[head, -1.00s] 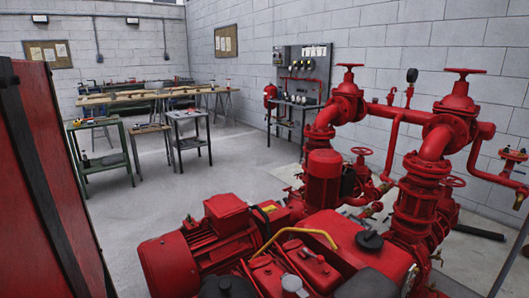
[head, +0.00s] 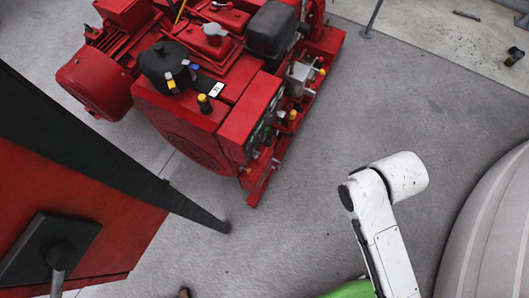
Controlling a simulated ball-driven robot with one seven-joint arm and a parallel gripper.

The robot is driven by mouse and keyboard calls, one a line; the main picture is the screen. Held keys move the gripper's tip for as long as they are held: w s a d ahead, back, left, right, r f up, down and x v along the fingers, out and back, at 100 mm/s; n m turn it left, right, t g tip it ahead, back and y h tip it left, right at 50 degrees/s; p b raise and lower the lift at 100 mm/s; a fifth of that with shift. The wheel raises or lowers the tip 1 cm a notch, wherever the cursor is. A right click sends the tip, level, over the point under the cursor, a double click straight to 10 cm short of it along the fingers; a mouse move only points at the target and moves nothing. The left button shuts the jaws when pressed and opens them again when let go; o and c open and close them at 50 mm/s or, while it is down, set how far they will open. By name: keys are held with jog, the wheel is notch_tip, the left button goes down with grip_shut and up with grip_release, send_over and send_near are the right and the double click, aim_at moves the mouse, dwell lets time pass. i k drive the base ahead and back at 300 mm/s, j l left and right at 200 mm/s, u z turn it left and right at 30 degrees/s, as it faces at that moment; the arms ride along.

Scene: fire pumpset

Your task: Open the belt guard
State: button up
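The red pumpset (head: 195,115) stands on the floor in the upper left of the head view, seen from above. Its red motor (head: 95,82) is at its left, and a black cap (head: 165,65) and a dark box (head: 271,30) sit on top. I cannot tell which part is the belt guard. A large red panel (head: 75,190) with a black edge bar fills the lower left, close to me, with a dark plate and handle (head: 60,256) on it. My white arm shows at the lower right, apart from the pumpset. My gripper is not in view.
Bare grey floor (head: 310,190) lies between the pumpset and my arm. The black bar's end (head: 222,227) reaches into this space from the left. A thin grey post (head: 371,20) stands at the top, and a small dark fitting (head: 514,55) lies at the upper right.

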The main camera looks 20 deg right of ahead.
aim_at(253, 182)
jog(key=k+j+z, duration=0.2)
jog(key=k+j, duration=0.45)
jog(key=k, duration=0.15)
jog(key=i+j+u, duration=0.1)
jog(key=i, duration=0.25)
jog(key=i+j+u, duration=0.15)
jog(key=i, duration=0.2)
